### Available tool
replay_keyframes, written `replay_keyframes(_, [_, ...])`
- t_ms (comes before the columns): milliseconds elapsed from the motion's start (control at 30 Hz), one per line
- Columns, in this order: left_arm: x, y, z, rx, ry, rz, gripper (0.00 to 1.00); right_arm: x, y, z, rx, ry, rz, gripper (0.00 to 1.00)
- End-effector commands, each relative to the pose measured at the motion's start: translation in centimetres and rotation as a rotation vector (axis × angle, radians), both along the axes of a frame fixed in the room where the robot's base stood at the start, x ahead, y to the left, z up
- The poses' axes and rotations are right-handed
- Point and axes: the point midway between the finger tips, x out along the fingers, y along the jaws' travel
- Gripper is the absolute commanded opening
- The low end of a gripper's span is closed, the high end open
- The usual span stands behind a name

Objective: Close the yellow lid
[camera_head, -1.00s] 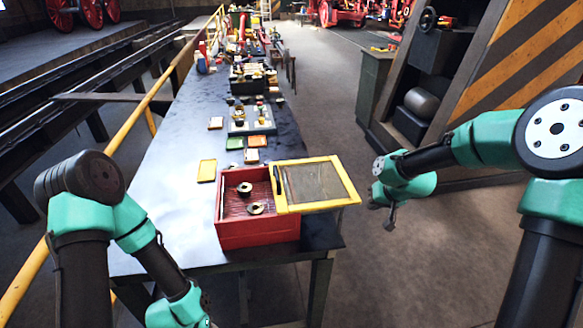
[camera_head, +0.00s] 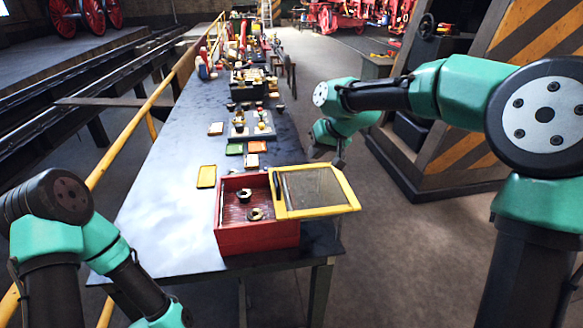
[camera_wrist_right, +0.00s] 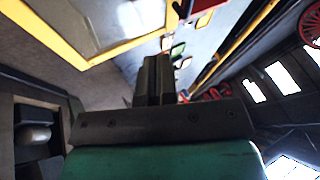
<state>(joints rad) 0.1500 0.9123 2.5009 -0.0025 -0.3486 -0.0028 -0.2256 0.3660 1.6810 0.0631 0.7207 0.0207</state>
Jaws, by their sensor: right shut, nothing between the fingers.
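The yellow lid (camera_head: 350,208) has a clear pane in a yellow frame. It is swung open to the right of the red box (camera_head: 258,238) and reaches out past the table's right edge. The open box holds two dark ring-like parts, one farther back (camera_head: 244,195) and one nearer (camera_head: 255,214).
The table (camera_head: 165,235) is clear left of the box. A yellow tray (camera_head: 206,176), other small trays and several small parts lie farther back. A yellow rail (camera_head: 125,138) runs along the left side. Open floor (camera_head: 440,250) lies to the right.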

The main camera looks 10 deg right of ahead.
Motion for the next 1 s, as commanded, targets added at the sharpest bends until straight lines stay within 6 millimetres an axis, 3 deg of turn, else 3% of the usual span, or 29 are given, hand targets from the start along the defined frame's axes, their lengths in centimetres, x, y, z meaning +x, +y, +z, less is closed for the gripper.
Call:
replay_keyframes(267, [0.0,0.0,0.0,0.0,0.0,0.0,0.43,0.9,1.1,-2.3,-0.001,0.003,0.001,0.0])
replay_keyframes(700, [0.0,0.0,0.0,0.0,0.0,0.0,0.43,3.4,4.4,-8.4,0.0,0.003,0.0,0.0])
replay_keyframes(1000, [0.0,0.0,0.0,0.0,0.0,0.0,0.43,3.4,7.8,-8.9,-0.001,0.0,0.001,0.0])
